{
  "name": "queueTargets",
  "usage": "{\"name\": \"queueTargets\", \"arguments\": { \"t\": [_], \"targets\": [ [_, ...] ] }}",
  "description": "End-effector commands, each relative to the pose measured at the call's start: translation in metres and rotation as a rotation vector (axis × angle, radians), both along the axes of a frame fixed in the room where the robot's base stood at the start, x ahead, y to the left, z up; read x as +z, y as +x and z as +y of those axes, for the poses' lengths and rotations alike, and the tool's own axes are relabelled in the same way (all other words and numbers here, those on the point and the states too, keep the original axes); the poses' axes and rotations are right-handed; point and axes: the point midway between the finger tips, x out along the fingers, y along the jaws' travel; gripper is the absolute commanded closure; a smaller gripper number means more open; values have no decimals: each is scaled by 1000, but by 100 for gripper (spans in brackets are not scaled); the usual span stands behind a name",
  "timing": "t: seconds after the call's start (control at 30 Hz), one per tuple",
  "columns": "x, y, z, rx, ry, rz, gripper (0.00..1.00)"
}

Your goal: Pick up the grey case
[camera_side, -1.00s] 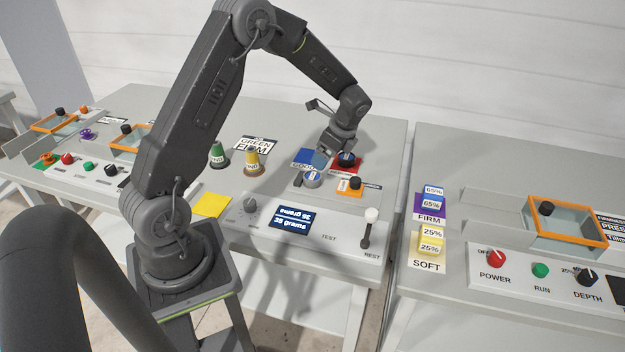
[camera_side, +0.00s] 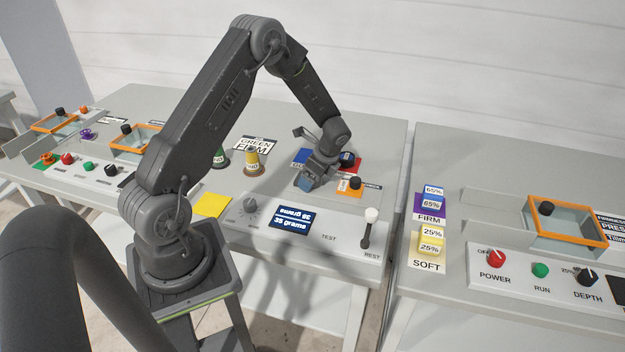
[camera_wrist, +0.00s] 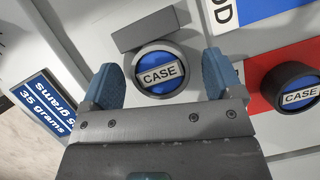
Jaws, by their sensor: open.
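The grey case (camera_wrist: 158,89) is a round grey-rimmed disc with a blue top and a white CASE label. It sits on the bench's pale surface in the wrist view. My gripper (camera_wrist: 161,84) is open, with one blue finger on each side of the case in that view. I cannot tell whether either finger touches it. In the side view my gripper (camera_side: 308,182) is low over the case's spot and hides most or all of it. A second, darker CASE disc (camera_wrist: 299,94) sits on a red card to the right; it also shows in the side view (camera_side: 347,159).
A grey block (camera_wrist: 150,32) lies close beside the case. A display (camera_side: 291,217) reads 35 grams. A white-knobbed lever (camera_side: 371,216) rises at the front right.

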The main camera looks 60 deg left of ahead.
Motion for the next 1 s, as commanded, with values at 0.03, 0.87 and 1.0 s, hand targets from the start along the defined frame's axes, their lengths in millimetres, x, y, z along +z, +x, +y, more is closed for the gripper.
{"name": "queueTargets", "arguments": {
  "t": [0.03,0.87,1.0],
  "targets": [
    [0,0,0,0,0,0,14],
    [2,0,0,0,0,-1,68],
    [9,1,0,0,1,0,68]
  ]
}}
